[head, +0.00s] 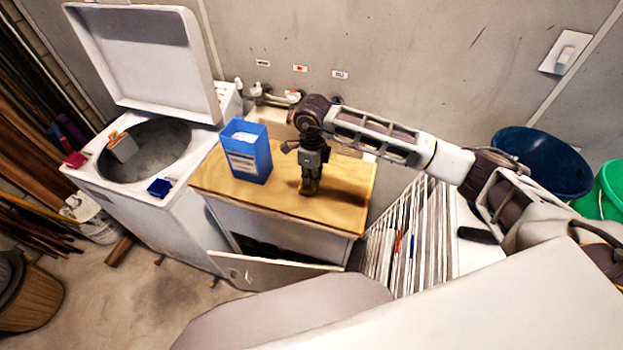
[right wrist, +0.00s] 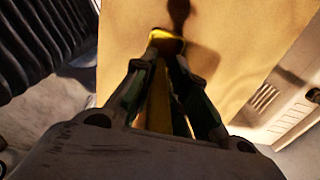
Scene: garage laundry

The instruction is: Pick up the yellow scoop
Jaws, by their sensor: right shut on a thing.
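The yellow scoop (right wrist: 160,105) is between the fingers of my right gripper (right wrist: 165,75) in the right wrist view, and the fingers are shut on it. In the head view my right gripper (head: 309,182) points down at the wooden top, and only a little of the yellow scoop (head: 308,188) shows at its fingertips. I cannot tell whether the scoop touches the wood. My left gripper is not in view.
A blue box (head: 248,158) stands left of my right gripper on the wooden top (head: 345,195). An open-lidded washer (head: 187,178) is to the left.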

